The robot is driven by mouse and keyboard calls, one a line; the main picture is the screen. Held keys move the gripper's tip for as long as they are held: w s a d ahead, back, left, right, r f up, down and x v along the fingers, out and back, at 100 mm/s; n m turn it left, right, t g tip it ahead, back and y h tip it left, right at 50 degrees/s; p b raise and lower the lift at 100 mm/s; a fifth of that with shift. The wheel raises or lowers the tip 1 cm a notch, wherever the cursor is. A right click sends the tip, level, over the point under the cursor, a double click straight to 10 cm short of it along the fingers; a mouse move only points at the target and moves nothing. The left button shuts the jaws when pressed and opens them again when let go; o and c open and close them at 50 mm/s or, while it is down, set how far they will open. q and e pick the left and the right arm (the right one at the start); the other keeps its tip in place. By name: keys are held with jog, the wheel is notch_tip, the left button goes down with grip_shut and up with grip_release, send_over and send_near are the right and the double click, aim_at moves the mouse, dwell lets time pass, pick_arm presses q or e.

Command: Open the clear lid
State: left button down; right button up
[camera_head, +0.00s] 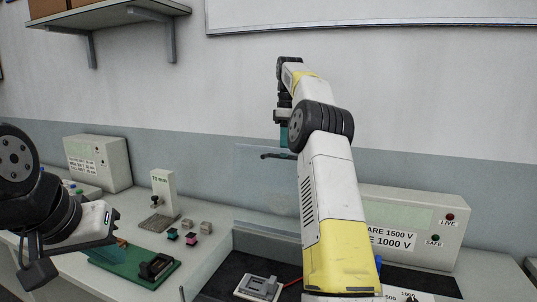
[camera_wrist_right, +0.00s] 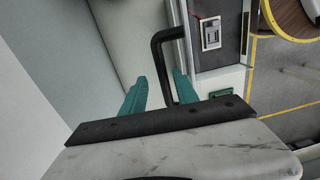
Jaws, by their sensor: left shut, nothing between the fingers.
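The clear lid (camera_head: 262,190) stands raised and roughly upright at the back of the dark-floored test box (camera_head: 228,281). Its black handle (camera_head: 272,156) is at the top edge and shows as a bent bar in the right wrist view (camera_wrist_right: 158,62). My right gripper (camera_head: 284,138) is up at the handle. In the right wrist view its teal fingers (camera_wrist_right: 161,76) are apart, with the handle bar between them; a firm hold is not seen. My left gripper (camera_head: 36,277) is shut and empty over the left of the bench. My right arm hides part of the lid.
A grey connector fixture (camera_head: 259,287) with a red wire sits in the box. A green board (camera_head: 113,257) with a black part and several small blocks (camera_head: 191,238) lie left of the box. A tester (camera_head: 420,225) stands at the right. A shelf (camera_head: 105,17) is on the wall.

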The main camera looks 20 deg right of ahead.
jog(key=shift+s+a+r, duration=0.15)
jog(key=shift+s+r, duration=0.35)
jog(key=shift+r, duration=0.2)
jog(key=s+a, duration=0.3)
jog(key=s, duration=0.4)
jog(key=s+a+r, duration=0.1)
jog(key=s+a, duration=0.2)
jog(key=s, duration=0.3)
jog(key=shift+s, duration=0.4)
jog(key=shift+r, duration=0.1)
